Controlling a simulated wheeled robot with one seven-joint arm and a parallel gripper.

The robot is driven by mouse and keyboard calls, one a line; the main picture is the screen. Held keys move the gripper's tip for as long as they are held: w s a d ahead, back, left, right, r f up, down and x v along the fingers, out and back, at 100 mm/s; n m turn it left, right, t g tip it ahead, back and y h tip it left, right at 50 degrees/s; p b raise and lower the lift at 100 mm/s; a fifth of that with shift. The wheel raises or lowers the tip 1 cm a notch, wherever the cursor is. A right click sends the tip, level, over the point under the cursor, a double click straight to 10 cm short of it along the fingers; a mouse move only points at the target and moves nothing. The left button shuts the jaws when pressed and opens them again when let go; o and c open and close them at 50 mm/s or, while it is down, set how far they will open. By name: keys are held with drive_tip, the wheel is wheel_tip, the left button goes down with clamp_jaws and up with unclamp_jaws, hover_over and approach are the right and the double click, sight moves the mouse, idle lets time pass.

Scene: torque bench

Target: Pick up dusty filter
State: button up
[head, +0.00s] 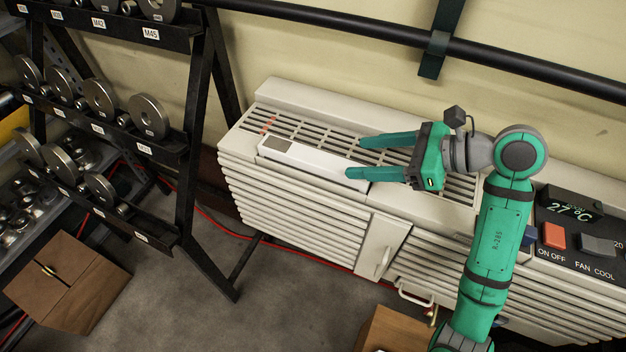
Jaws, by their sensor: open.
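A long white bar-shaped piece (315,164) with a grey patch near its left end lies on top of the white air-conditioning unit (300,211), along the front of its slotted top. It looks like the filter, but I cannot make out dust on it. My gripper (355,158) comes from the right with its two green fingers pointing left, open and apart. Nothing shows held between them. The lower fingertip overlaps the right end of the white piece in the picture. I cannot tell whether they touch.
A black rack (190,150) with metal weight discs stands at the left. A control panel (580,235) reading 27 °C is at the right. A black pipe (380,40) runs along the wall behind.

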sight(320, 158)
drive_tip(key=x, duration=0.5)
drive_tip(key=shift+a, duration=0.15)
drive_tip(key=shift+s+a+r+x, duration=0.1)
drive_tip(key=shift+x, duration=0.75)
drive_tip(key=shift+s+a+r+x, duration=0.1)
drive_tip(key=shift+a+x, duration=0.05)
drive_tip(key=shift+x, duration=0.75)
drive_tip(key=shift+s+a+r+x, duration=0.1)
drive_tip(key=shift+r+x, duration=0.05)
drive_tip(key=shift+x, duration=0.7)
clamp_jaws()
